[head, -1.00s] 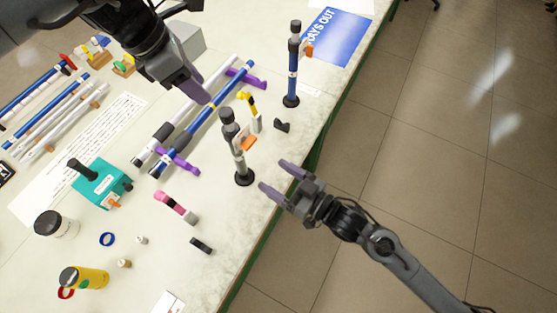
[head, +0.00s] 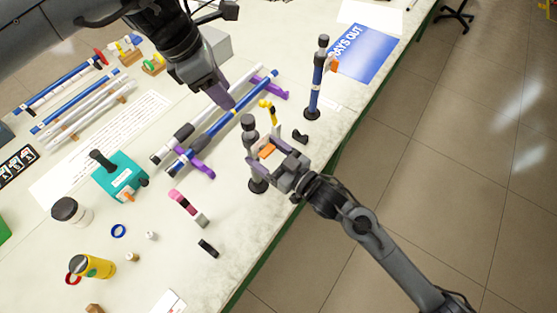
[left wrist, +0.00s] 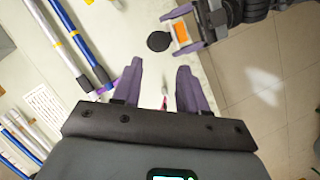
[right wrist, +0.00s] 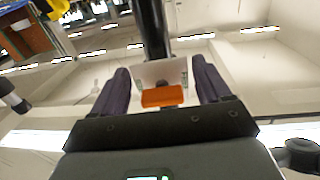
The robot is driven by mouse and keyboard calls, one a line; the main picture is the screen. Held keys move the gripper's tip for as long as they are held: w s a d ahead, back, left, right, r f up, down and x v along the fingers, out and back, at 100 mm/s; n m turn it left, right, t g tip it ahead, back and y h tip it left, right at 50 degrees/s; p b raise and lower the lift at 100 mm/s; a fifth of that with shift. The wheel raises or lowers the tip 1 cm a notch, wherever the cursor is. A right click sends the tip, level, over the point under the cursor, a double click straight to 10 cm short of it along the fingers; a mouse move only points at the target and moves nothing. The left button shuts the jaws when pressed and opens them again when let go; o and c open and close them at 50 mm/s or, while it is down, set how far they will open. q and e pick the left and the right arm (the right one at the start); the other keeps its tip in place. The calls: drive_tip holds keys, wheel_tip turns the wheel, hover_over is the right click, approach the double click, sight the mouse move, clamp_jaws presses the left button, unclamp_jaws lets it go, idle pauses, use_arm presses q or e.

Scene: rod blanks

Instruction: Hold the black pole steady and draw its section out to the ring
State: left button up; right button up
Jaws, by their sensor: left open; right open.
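The black pole (head: 250,137) stands upright near the table edge, with a black top, a dark round base (head: 258,186) and an orange lever (head: 266,151). My right gripper (head: 264,150) is open around the pole at lever height. In the right wrist view the black shaft (right wrist: 152,28) and orange lever (right wrist: 163,97) show between its spread fingers (right wrist: 160,70); contact cannot be told. My left gripper (head: 228,100) is open and empty, above and left of the pole. A blue ring (head: 118,231) lies at lower left; no ring mark on the pole is clear.
A blue pole (head: 316,80) stands behind, by a blue sign (head: 364,52). Long rods on purple rests (head: 196,165) lie left of the black pole.

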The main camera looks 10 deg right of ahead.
drive_tip(key=shift+x, duration=0.9)
drive_tip(key=shift+c, duration=0.2)
